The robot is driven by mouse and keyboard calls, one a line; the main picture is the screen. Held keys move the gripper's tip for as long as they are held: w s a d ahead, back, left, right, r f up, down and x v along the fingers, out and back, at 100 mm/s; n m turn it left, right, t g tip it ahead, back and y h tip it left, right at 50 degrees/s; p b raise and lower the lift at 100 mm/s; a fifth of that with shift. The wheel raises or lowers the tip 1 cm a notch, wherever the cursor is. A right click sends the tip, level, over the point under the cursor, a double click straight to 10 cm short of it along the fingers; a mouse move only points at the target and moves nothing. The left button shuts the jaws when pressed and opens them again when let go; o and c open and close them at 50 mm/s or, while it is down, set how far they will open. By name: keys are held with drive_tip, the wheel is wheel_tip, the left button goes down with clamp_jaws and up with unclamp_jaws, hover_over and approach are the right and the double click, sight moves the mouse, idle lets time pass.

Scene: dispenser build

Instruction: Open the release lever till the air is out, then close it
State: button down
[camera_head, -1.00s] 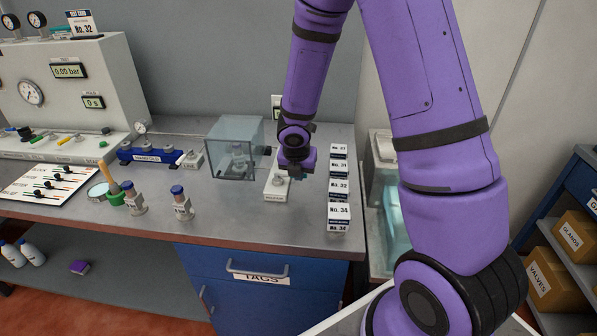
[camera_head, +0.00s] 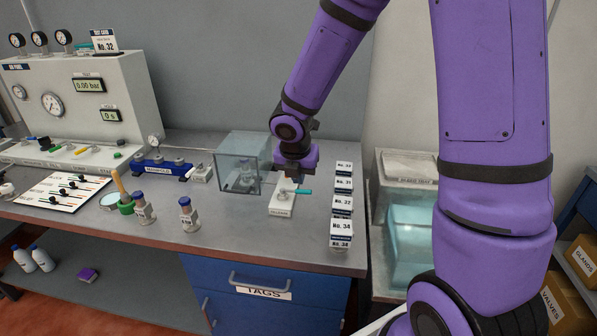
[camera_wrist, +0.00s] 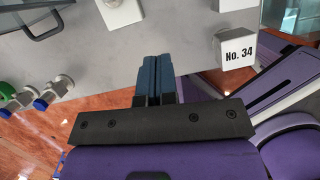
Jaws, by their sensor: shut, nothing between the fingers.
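The release block (camera_head: 282,206) is a small pale block on the bench, right of the clear box. Its teal lever (camera_head: 303,191) sticks out to the right, roughly level. My gripper (camera_head: 293,180) is just above and behind the lever in the head view; I cannot tell if it touches. In the wrist view my gripper (camera_wrist: 155,62) is shut with its dark blue fingers together and empty. A pale block (camera_wrist: 121,12) shows at the top there, apart from the fingertips; the lever is not visible there. The pressure display (camera_head: 89,86) reads 0.00 bar.
A clear box (camera_head: 243,160) stands left of the release block. Small fittings (camera_head: 187,215) and a blue manifold (camera_head: 160,166) are left.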

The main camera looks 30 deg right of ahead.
drive_tip(key=shift+s+a+r, duration=0.15)
drive_tip(key=shift+r, duration=0.5)
drive_tip(key=s+d+r+m+t, duration=0.1)
drive_tip(key=s+r+m, duration=0.4)
drive_tip(key=r+m, duration=0.15)
drive_tip(key=s+d+r+m, duration=0.1)
drive_tip(key=s+r+m, duration=0.3)
drive_tip(key=r+m, duration=0.25)
drive_tip(key=s+r+m+y, duration=0.1)
drive_tip(key=s+r+m, duration=0.3)
drive_tip(key=s+m, duration=0.3)
drive_tip(key=s+r+m+t+y, duration=0.1)
drive_tip(key=s+r+m, duration=0.3)
drive_tip(key=s+m, duration=0.3)
drive_tip(key=shift+s+a+r+m+t, duration=0.3)
drive_tip(key=shift+s, duration=0.35)
idle(4.0)
